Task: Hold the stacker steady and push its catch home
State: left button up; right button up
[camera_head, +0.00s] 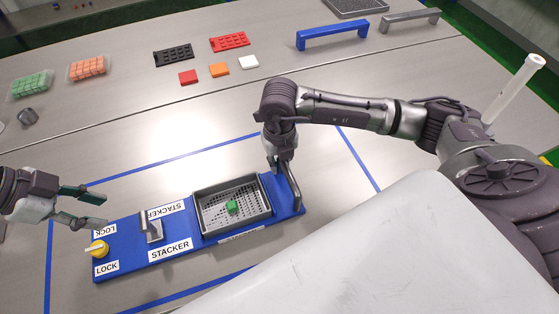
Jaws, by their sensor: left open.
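The stacker is a blue board (194,241) lying on the table, with white STACKER and LOCK labels. It bears a grey tray (268,211) with a perforated floor and a small green cube (232,207) in it. A yellow knob (97,248) with a pale bar sits at the board's left end, by the LOCK labels. A grey metal bracket (154,230) stands between knob and tray. A grey upright handle (293,188) stands at the right end. My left gripper (100,209) is open and empty, above and beyond the knob. My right gripper (279,163) is at the handle; its finger closure is unclear.
Blue tape (180,159) outlines an area around the board. Further back are tubs of green cubes (31,85) and orange cubes (87,67), black (173,55) and red (229,42) racks, small coloured tiles (218,69), and a blue handle bar (332,36).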

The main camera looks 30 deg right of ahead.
aim_at(141, 220)
dwell(0.3)
pick_arm(q)
jog(key=o, duration=0.3)
jog(key=shift+d+r, duration=0.15)
jog(key=shift+o, duration=1.3)
jog(key=shift+d+r+y, duration=0.25)
jog(key=shift+r+y, duration=0.15)
jog(key=x, duration=1.1)
jog(key=shift+d+f, duration=0.1)
jog(key=shift+f, duration=0.3)
jog(key=shift+y, duration=0.3)
grip_shut()
